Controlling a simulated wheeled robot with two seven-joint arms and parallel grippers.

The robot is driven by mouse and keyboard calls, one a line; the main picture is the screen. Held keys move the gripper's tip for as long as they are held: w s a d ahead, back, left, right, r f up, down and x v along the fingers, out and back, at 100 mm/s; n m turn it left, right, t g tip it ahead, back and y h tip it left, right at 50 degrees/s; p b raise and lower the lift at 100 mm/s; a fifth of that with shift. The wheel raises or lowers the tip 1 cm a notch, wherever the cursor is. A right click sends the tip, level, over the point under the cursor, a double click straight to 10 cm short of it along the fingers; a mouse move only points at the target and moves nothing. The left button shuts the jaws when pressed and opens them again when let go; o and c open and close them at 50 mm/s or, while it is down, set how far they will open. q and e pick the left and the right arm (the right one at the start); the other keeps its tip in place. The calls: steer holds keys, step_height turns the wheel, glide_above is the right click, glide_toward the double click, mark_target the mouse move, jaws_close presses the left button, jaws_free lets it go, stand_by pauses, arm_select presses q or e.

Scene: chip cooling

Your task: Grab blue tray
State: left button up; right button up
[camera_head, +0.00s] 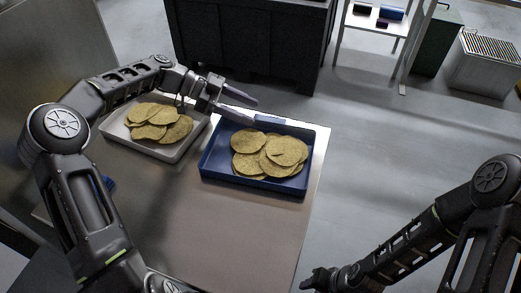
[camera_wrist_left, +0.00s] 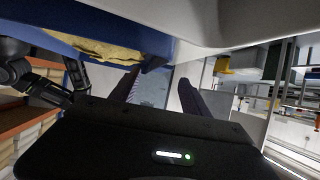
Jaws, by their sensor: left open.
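The blue tray (camera_head: 208,170) is a shallow open box on the table, with several round yellow chips (camera_head: 268,153) lying in it. A tab (camera_head: 270,119) sticks out from its far rim. My left gripper (camera_head: 252,110) is open and empty at the far left side of this tray, close to its rim and tab. In the left wrist view, the blue tray (camera_wrist_left: 158,42) shows above the spread fingers (camera_wrist_left: 160,92), with chips along its edge. I cannot tell if a finger touches the rim. My right gripper (camera_head: 312,279) is low, off the table's right side, small and dark.
A white tray (camera_head: 162,155) with several chips stands left of the blue tray, under my left forearm. The table (camera_head: 245,225) is bare in front. A black cabinet (camera_head: 255,45) stands behind. Grey floor (camera_head: 390,140) lies open to the right.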

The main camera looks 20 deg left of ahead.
mark_target(270, 119)
arm_select(q)
steer(key=p+x, duration=0.1)
steer(key=x, duration=0.2)
steer(key=shift+d, duration=0.4)
steer(key=shift+d+f, duration=0.2)
steer(key=shift+f, duration=0.05)
jaws_close()
stand_by(0.4)
steer(key=shift+r, duration=0.1)
stand_by(0.7)
